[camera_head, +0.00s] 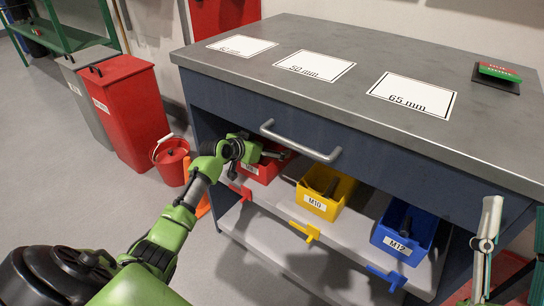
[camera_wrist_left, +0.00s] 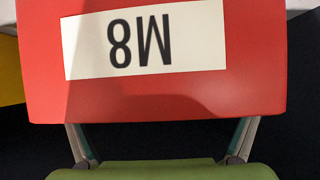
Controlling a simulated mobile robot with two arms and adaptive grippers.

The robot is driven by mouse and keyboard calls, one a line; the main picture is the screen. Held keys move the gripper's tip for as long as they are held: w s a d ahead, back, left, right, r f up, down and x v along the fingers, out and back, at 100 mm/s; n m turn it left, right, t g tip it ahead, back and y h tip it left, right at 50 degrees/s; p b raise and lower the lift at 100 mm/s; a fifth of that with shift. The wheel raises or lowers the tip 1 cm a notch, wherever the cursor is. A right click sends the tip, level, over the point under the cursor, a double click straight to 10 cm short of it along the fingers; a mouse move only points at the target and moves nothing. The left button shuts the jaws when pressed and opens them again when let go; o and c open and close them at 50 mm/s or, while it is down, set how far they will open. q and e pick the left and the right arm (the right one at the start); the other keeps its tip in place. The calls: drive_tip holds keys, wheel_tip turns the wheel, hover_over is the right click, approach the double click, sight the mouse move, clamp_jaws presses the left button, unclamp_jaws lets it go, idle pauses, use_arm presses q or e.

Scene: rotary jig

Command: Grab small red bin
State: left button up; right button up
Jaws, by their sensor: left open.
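The small red bin (camera_head: 263,172) sits at the left end of the shelf under the workbench, partly hidden behind my left gripper. In the left wrist view the bin's red front (camera_wrist_left: 160,100) fills the upper part, with a white M8 label upside down. My left gripper (camera_head: 262,152) is at the bin. It is open, with its two fingers (camera_wrist_left: 160,140) spread wide below the red front in the left wrist view. The fingertips are hidden, and I cannot tell if they touch the bin. Part of my right gripper (camera_head: 486,245) shows at the right edge.
A yellow M10 bin (camera_head: 325,195) and a blue M12 bin (camera_head: 405,232) stand to the right on the same shelf. A drawer handle (camera_head: 300,142) juts out just above. A red bucket (camera_head: 172,163) and a tall red bin (camera_head: 127,112) stand on the floor left.

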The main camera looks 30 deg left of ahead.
use_arm(q)
drive_tip(key=shift+w, duration=0.1)
drive_tip(key=c, duration=1)
